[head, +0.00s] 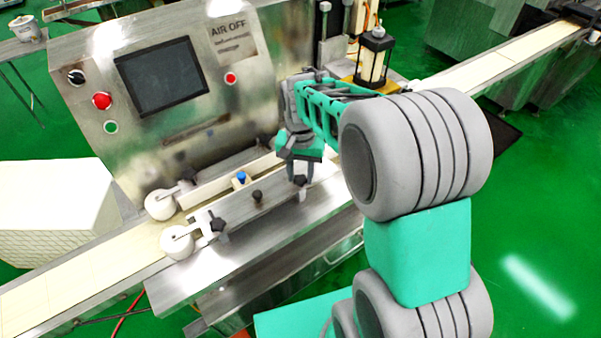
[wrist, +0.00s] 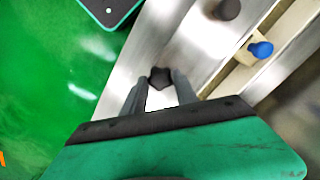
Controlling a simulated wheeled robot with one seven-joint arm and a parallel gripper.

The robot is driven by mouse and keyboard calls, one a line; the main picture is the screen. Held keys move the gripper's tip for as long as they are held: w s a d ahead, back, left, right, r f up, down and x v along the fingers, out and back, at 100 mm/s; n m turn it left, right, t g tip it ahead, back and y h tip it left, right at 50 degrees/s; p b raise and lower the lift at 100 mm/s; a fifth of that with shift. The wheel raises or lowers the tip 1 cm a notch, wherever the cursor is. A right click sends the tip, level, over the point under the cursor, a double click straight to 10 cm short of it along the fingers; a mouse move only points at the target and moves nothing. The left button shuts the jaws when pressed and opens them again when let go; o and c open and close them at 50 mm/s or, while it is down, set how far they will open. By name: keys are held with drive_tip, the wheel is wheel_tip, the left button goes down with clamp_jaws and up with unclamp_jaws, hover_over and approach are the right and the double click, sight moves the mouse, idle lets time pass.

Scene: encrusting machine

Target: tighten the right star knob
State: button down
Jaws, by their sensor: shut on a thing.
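The right star knob (wrist: 160,76) is small and black, and shows between my fingertips in the wrist view. In the head view it (head: 300,181) is at the right end of the metal guide bar, just under my gripper. My gripper (wrist: 159,84) points down at the knob and is shut on it, one finger on each side. The knob's underside and stem are hidden. The left star knob (head: 217,224), also black, stands near the white rollers.
A blue knob (head: 241,176) and a dark round knob (head: 257,196) stand near the guide bar, left of my gripper. The upright control panel (head: 160,75) rises behind. The conveyor belt (head: 85,272) runs out at lower left.

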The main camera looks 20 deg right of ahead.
sight(300, 179)
drive_tip(key=m, duration=0.6)
drive_tip(key=shift+m, duration=0.3)
idle(0.4)
drive_tip(key=c, duration=1)
unclamp_jaws()
drive_tip(key=shift+o, duration=0.2)
drive_tip(key=shift+r, duration=0.1)
wheel_tip(300, 179, up, 8)
drive_tip(key=shift+a+f, duration=0.1)
drive_tip(key=shift+f, duration=0.05)
